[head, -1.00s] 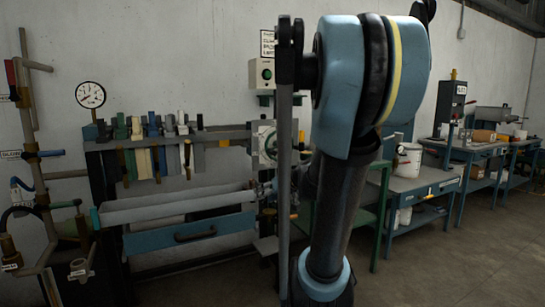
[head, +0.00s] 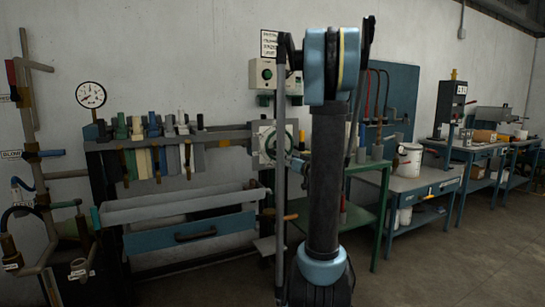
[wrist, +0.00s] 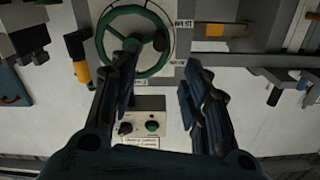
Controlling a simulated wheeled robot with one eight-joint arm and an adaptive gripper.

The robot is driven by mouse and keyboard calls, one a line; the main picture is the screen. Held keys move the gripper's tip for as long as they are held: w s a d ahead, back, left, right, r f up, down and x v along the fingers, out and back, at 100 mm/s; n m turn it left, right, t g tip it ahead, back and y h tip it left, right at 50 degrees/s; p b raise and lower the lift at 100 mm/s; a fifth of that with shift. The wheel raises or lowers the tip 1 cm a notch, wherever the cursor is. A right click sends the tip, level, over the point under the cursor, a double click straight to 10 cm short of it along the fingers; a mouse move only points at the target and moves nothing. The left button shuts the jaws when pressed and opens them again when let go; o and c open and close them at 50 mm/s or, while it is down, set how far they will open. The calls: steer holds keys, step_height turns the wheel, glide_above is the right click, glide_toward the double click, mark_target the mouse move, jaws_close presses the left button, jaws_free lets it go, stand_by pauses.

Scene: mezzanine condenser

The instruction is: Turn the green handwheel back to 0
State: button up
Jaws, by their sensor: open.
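The green handwheel (wrist: 101,33) is at the top of the wrist view, against a pale plate with small printed labels. It has spokes and a dark knob (wrist: 160,42) on the right of its rim. My gripper (wrist: 162,58) is open and empty, its two dark fingers apart. The left fingertip overlaps the wheel's lower part in the picture; the right one is off to the wheel's right. I cannot tell whether either touches it. In the head view the handwheel (head: 268,143) is partly hidden by my arm. The wheel's reading is too small to read.
A control box (wrist: 138,128) with a black knob and a green button is close to the wheel. A rack of hanging tools (head: 160,135) and a tray (head: 170,207) are to the left. A green stand (head: 375,215) and blue workbenches (head: 425,180) are to the right.

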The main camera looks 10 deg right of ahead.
mark_target(273, 153)
steer(key=x, duration=1.5)
steer(key=shift+w+a+f, duration=0.1)
steer(key=shift+w+a, duration=0.05)
steer(key=shift+w, duration=0.1)
